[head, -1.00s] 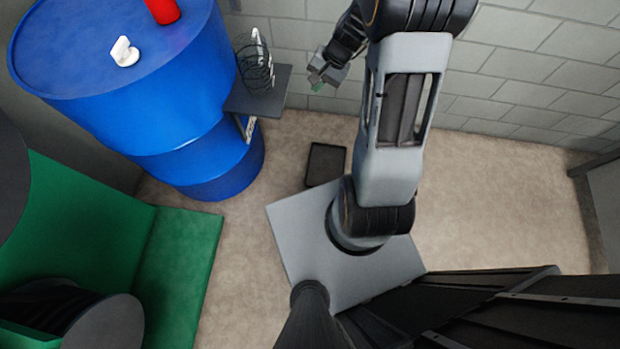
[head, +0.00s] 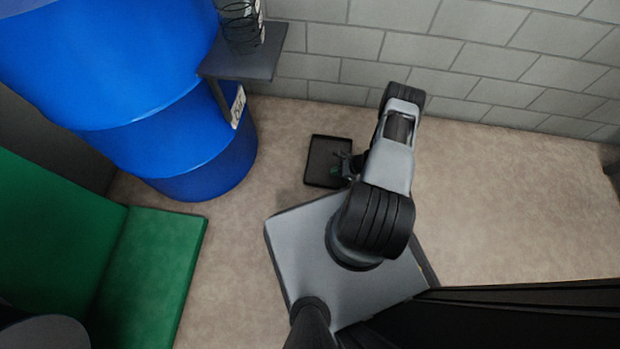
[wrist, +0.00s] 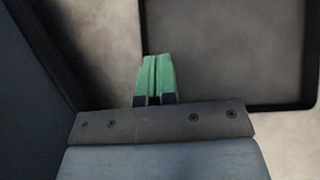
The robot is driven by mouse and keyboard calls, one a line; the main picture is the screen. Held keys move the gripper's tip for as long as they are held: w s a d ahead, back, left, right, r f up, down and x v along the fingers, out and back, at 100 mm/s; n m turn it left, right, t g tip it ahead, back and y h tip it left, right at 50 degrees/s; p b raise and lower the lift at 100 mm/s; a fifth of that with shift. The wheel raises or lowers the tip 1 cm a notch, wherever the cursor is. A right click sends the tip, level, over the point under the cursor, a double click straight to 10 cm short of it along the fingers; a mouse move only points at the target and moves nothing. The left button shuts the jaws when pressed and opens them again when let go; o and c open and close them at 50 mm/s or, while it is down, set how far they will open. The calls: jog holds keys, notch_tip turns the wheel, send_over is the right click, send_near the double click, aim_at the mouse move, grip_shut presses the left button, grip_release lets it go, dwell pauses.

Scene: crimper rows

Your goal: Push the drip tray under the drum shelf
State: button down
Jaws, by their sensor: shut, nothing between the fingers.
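The drip tray (head: 322,160) is a shallow dark rectangular tray flat on the floor, to the right of the blue drum. The drum shelf (head: 262,66) is a dark plate on the drum's right side, up and left of the tray in the head view. In the wrist view the green fingers (wrist: 154,62) are shut and empty, close to a corner of the tray (wrist: 230,55). I cannot tell whether they touch it.
The blue drum (head: 190,150) stands at the left. A black wire coil (head: 240,25) is on the shelf, and a label hangs under it. A block wall (head: 480,50) runs behind. A green stand (head: 150,265) is at lower left. The floor (head: 500,200) at right is clear.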

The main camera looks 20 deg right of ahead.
jog(key=b, duration=0.4)
send_near(310, 180)
jog(key=x, duration=0.4)
jog(key=shift+a+f, duration=0.1)
jog(key=shift+f, duration=0.15)
jog(key=a, duration=0.1)
jog(key=w+a, duration=0.1)
jog(key=shift+w+a+r+b, duration=0.1)
jog(key=shift+w+a+b, duration=0.15)
jog(key=shift+a+b, duration=0.1)
jog(key=shift+w+a+r, duration=0.1)
jog(key=shift+w+a, duration=0.2)
jog(key=shift+a, duration=0.15)
